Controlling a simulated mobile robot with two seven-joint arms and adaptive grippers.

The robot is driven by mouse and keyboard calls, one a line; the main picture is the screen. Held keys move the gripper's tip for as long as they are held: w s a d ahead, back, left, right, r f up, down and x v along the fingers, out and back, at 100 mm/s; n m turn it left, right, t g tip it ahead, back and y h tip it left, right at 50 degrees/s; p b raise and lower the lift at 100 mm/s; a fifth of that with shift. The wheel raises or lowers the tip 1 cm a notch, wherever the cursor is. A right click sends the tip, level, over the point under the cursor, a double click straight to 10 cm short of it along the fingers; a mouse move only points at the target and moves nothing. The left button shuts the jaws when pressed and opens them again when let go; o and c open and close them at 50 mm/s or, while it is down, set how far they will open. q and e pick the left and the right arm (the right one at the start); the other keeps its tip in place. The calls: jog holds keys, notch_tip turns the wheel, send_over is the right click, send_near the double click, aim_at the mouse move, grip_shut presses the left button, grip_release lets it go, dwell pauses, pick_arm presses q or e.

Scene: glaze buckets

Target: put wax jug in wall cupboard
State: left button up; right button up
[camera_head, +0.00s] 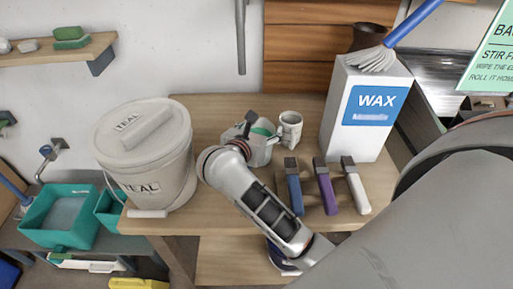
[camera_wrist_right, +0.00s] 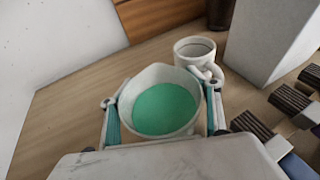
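A small off-white jug (camera_head: 262,152) with green inside stands over the wooden table. It also shows in the right wrist view (camera_wrist_right: 160,105), between the two fingers of my right gripper (camera_head: 248,135). The fingers lie close along both its sides; whether they press on it is unclear. A tall white box labelled WAX (camera_head: 358,118) stands at the table's right. Neither the jug nor any other jug in view shows a wax label. I cannot pick out a wall cupboard. My left gripper is not in view.
A white mug (camera_head: 290,130) stands close behind the jug. Blue, purple and white-handled brushes (camera_head: 324,185) lie in front of the box. A large lidded TEAL bucket (camera_head: 146,160) fills the table's left. A wall shelf (camera_head: 65,52) is at upper left.

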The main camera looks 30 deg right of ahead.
jog(key=c, duration=0.5)
jog(key=shift+o, duration=0.2)
jog(key=shift+r, duration=0.3)
